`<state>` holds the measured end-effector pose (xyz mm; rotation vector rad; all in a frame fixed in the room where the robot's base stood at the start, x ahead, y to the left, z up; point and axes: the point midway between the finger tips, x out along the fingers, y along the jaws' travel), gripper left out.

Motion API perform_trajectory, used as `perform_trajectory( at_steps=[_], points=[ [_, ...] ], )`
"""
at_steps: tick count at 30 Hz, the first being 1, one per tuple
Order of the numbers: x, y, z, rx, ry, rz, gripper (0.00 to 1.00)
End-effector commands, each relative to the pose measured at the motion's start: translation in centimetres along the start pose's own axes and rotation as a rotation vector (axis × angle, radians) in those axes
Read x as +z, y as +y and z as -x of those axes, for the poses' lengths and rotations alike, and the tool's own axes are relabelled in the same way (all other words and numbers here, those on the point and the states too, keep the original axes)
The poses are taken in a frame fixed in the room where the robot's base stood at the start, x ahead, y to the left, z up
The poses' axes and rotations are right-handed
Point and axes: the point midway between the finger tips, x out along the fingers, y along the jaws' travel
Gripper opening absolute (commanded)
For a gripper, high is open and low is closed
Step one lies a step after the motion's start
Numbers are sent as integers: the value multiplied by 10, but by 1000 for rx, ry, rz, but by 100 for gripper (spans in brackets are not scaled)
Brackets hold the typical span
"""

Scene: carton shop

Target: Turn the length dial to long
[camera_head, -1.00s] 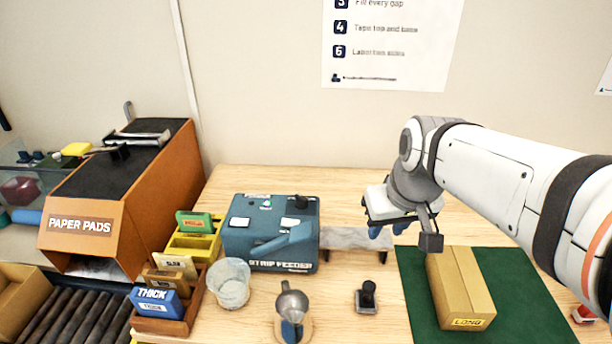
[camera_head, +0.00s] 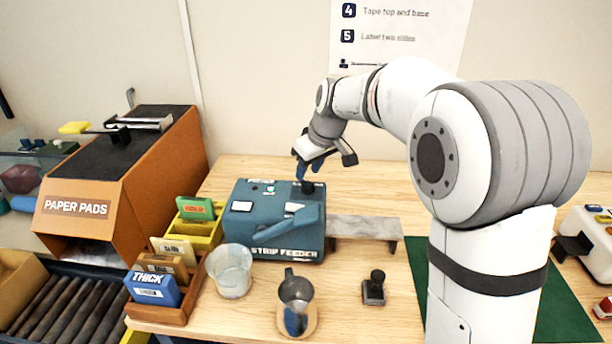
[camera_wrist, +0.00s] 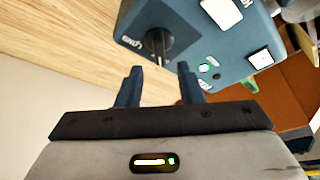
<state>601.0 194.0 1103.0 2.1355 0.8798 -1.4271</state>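The teal strip feeder (camera_head: 265,232) stands on the bench. Its black length dial (camera_head: 307,187) is at the top right corner, and it also shows in the wrist view (camera_wrist: 158,42). A small white label, which seems to read LONG, lies beside the dial there. A pale line on the dial points roughly toward my gripper; I cannot tell the exact setting. My gripper (camera_wrist: 159,78) is open and empty, its two blue fingers apart and just short of the dial. In the head view my gripper (camera_head: 305,168) is right above the dial, partly hidden by the wrist.
The feeder top has white buttons and a green light (camera_wrist: 203,68). A grey strip outlet (camera_head: 365,228) extends right of the feeder. A clear cup (camera_head: 231,272), a metal jug (camera_head: 296,290) and a black stamp (camera_head: 374,288) stand in front. The orange PAPER PADS box (camera_head: 150,190) is left.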

Motion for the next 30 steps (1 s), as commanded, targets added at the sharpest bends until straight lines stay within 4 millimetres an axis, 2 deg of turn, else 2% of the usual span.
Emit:
perform_trajectory(
  at_steps=[6, 17, 30],
  points=[
    [0, 0, -28, -1, -2, 1, 34],
    [0, 0, -35, 0, 0, 0, 34],
    [0, 0, -35, 0, 0, -1, 0]
  ],
)
